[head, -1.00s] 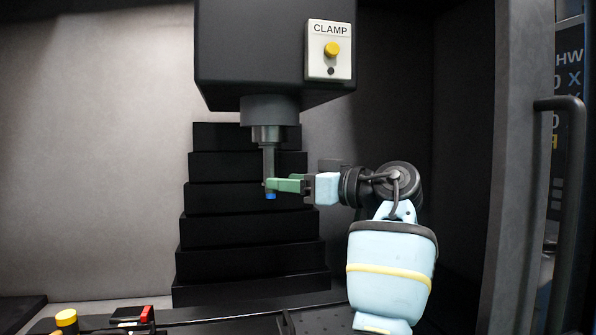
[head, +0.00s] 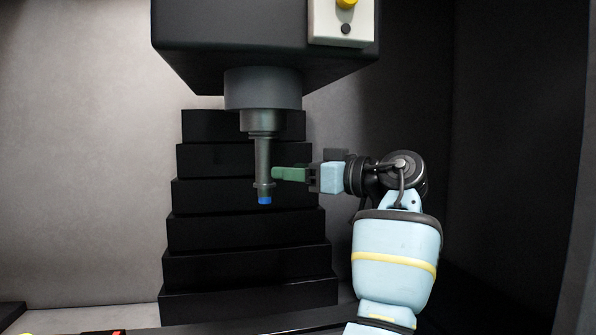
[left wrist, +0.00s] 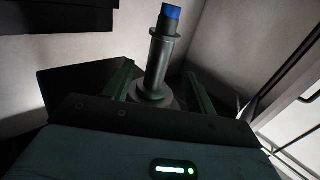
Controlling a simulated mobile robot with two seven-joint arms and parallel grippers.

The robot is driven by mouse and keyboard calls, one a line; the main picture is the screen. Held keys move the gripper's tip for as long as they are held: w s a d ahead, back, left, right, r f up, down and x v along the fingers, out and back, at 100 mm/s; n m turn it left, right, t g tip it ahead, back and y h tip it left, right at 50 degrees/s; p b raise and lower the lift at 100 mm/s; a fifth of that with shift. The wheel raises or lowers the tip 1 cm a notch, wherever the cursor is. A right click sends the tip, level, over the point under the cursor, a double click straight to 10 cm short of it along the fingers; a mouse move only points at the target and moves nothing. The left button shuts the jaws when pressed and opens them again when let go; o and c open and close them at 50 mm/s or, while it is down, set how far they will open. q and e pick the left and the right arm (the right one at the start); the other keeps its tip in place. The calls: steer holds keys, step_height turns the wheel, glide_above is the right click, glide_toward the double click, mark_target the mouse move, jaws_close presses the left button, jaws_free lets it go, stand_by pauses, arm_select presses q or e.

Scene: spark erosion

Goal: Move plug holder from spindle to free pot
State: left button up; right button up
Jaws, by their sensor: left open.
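The plug holder (head: 263,165) is a slim grey shaft with a blue tip, hanging upright below the spindle (head: 262,90). My left gripper (head: 274,174) has green fingers and reaches in from the right at the holder's lower part. In the head view its fingertips end at the holder's right edge; I cannot tell if they touch it. In the left wrist view the holder (left wrist: 160,55) appears with its blue tip up, between the directions of the two spread, open fingers (left wrist: 158,75). No pot is clearly visible. My right gripper is not in view.
The dark machine head (head: 250,35) with a white panel (head: 343,25) and yellow button is above. Stepped black covers (head: 245,235) rise behind the holder. A red and black item (head: 105,332) is cut off at the lower left. Dark walls stand at right.

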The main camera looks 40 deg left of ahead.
mark_target(264, 169)
arm_select(q)
steer(key=a, duration=0.2)
steer(key=a+p, duration=0.1)
steer(key=a, duration=0.1)
steer(key=s+a, duration=0.1)
steer(key=a, duration=0.1)
steer(key=shift+a+r+p, duration=0.1)
steer(key=shift+r+p, duration=0.1)
steer(key=shift+p, duration=0.1)
steer(key=shift+w+a+f, duration=0.1)
steer(key=shift+a+f, duration=0.1)
steer(key=shift+a, duration=0.6)
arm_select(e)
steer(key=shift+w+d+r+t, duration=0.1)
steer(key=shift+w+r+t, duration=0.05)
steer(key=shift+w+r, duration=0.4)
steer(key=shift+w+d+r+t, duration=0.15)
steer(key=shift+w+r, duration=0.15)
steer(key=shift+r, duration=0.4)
arm_select(q)
jaws_close()
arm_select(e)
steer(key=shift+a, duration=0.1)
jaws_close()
